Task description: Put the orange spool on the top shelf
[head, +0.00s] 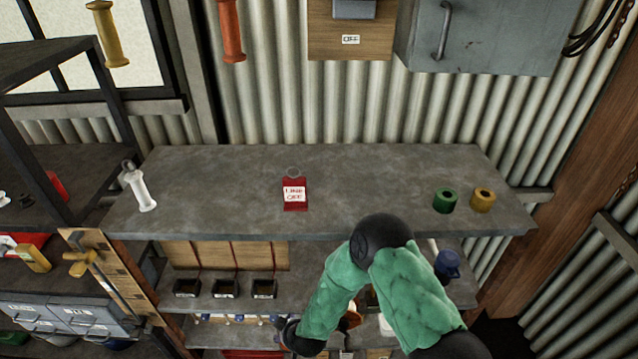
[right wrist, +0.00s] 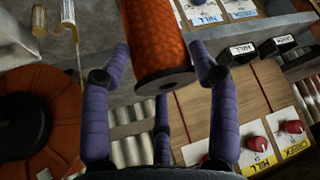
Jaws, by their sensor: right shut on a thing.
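The broad grey top shelf (head: 370,180) spans the head view. A green spool (head: 445,201) and a yellow spool (head: 482,200) stand at its right end. My left gripper is not in view.
A red tag (head: 294,193) lies mid-shelf, and a white handle-shaped item (head: 140,187) is at its left end. Clear room lies between these things. Black bins (head: 226,288) sit below. A grey cabinet (head: 485,35) hangs behind. Red knobs (right wrist: 257,144) show in the wrist view.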

